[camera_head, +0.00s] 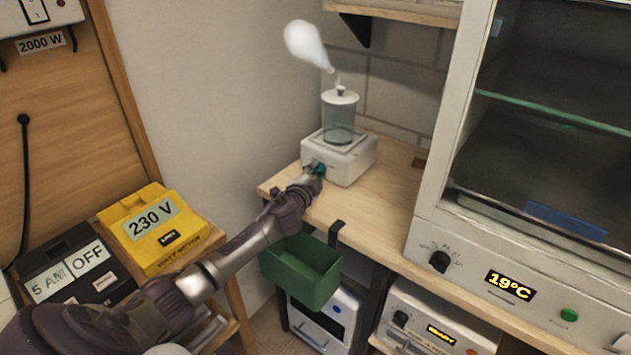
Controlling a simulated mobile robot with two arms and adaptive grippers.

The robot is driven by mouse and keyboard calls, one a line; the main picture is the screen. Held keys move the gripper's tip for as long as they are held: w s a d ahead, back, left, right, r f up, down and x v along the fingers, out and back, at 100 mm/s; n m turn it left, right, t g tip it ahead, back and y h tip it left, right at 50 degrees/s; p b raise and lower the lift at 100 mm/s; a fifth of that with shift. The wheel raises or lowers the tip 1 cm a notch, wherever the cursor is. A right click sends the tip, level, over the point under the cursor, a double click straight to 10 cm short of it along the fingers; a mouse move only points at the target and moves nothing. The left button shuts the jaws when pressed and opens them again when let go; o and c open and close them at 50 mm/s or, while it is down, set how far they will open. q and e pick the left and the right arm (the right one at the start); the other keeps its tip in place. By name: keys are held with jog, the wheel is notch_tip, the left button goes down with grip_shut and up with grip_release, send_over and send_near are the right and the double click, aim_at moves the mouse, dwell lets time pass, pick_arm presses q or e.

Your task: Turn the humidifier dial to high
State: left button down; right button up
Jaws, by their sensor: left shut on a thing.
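The humidifier (352,160) is a white box with a clear tank (339,122) and a white lid. It stands on the wooden bench near the wall corner, with white mist (305,45) above its lid. My left arm reaches in from the lower left. My left gripper (316,173) is at the front face of the humidifier and is shut on the dial there. The gripper covers most of the dial, and its setting cannot be read. My right gripper is not in view.
A green bin (302,272) hangs below the bench edge, under my left forearm. A yellow 230 V box (153,232) and a black box (72,272) stand at left. A white cabinet (455,240) reading 19°C stands at right.

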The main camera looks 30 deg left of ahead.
pick_arm(q)
jog(key=shift+f+m+t+b, duration=0.1)
jog(key=shift+m+t+b, duration=0.2)
jog(key=shift+m+b, duration=0.8)
jog(key=c, duration=0.8)
grip_release()
jog(key=v, duration=1.2)
jog(key=shift+d, duration=0.25)
jog(key=shift+f, duration=0.1)
